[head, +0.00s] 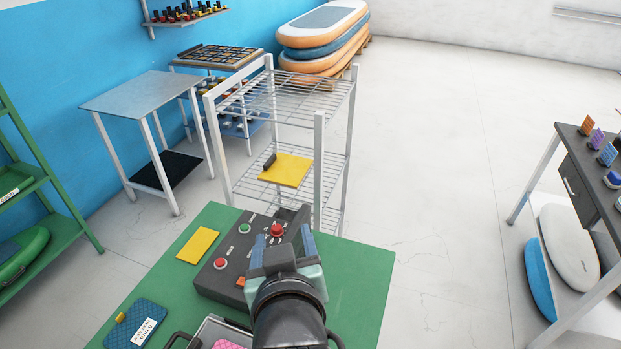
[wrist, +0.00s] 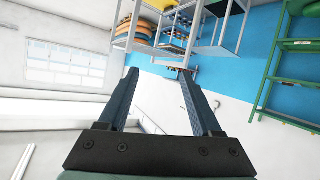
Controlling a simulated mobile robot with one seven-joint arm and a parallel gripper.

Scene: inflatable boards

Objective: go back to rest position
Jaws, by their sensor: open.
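My gripper (head: 281,240) is in the lower middle of the head view, raised over a dark control box (head: 212,285) on a green table (head: 362,283). The box carries red and green buttons and is partly hidden behind my arm. In the wrist view my gripper (wrist: 187,75) shows two blue fingers spread apart with nothing between them. The wrist camera looks across the room, which appears turned over.
A wire rack (head: 318,150) with a yellow pad (head: 286,170) stands just behind the table. A yellow card (head: 198,245) and a blue pouch (head: 136,323) lie on the table. A workbench (head: 575,170) is at right. The floor between is clear.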

